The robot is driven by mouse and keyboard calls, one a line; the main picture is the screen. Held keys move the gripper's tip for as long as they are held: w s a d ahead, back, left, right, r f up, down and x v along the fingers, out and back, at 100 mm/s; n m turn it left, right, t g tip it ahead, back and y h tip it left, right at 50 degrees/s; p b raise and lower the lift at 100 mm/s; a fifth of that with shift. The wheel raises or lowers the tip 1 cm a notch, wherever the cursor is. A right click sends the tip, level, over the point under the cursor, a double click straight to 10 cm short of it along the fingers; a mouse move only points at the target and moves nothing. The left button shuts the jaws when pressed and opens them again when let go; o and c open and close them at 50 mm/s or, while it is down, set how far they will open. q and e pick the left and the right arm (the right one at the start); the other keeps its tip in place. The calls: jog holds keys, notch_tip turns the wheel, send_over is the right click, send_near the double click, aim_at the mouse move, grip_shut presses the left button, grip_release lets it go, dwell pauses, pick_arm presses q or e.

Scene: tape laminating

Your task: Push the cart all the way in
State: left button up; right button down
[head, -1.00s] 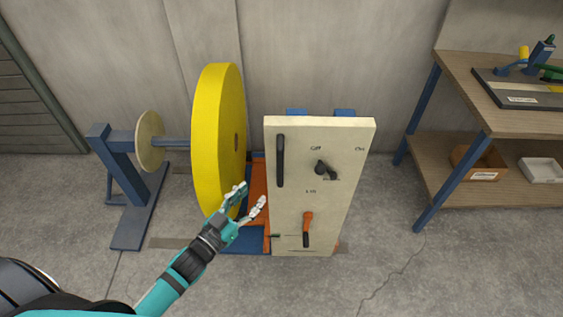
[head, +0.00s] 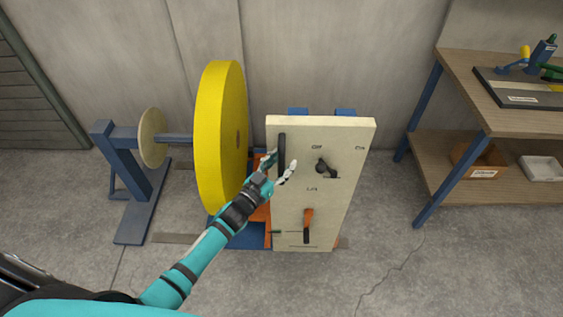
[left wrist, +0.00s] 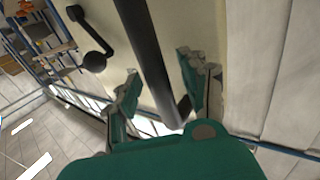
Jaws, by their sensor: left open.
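The cart (head: 342,215) shows a cream front panel with a black vertical handle (head: 282,150) at its upper left, a black knob lever (head: 326,168) and an orange-and-black lever (head: 307,226). My left gripper (head: 280,166) is open at the lower part of the black handle. In the left wrist view the handle (left wrist: 148,55) runs between the two open fingers (left wrist: 160,90), which stand apart on either side of it. The black knob lever also shows there (left wrist: 95,60). My right gripper is not seen.
A large yellow roll (head: 221,140) on a blue stand (head: 140,185) stands just left of the panel. A wooden workbench (head: 510,120) with blue legs stands at the right, with an orange bin (head: 477,160) and a white tray (head: 543,169) below. Floor between bench and cart is clear.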

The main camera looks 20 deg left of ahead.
pick_arm(q)
grip_shut()
jog(key=shift+w+f, duration=0.1)
jog(key=shift+f, duration=0.1)
dwell(0.4)
